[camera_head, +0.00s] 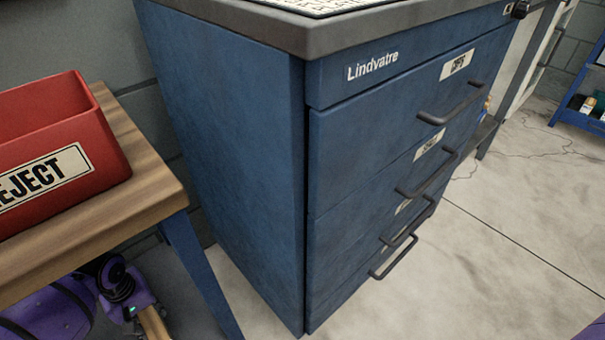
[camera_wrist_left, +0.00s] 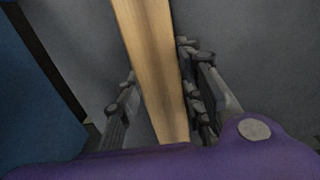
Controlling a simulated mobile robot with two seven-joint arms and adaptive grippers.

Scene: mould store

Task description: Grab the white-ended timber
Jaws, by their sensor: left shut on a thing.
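A light wooden timber (camera_wrist_left: 150,50) runs from top to bottom through the left wrist view, between the fingers of my left gripper (camera_wrist_left: 158,62). The gripper is shut on it. No white end shows in that view. In the head view a short piece of the timber (camera_head: 154,325) shows at the bottom left, below the table edge, beside my purple left wrist. The fingers are hidden there. My right gripper is not in view.
A blue drawer cabinet (camera_head: 225,150) marked Lindvatre stands in the middle, its handles facing right. At left a wooden-topped table (camera_head: 150,195) with blue legs carries a red REJECT bin (camera_head: 105,150). Open concrete floor (camera_head: 470,270) lies right of the cabinet.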

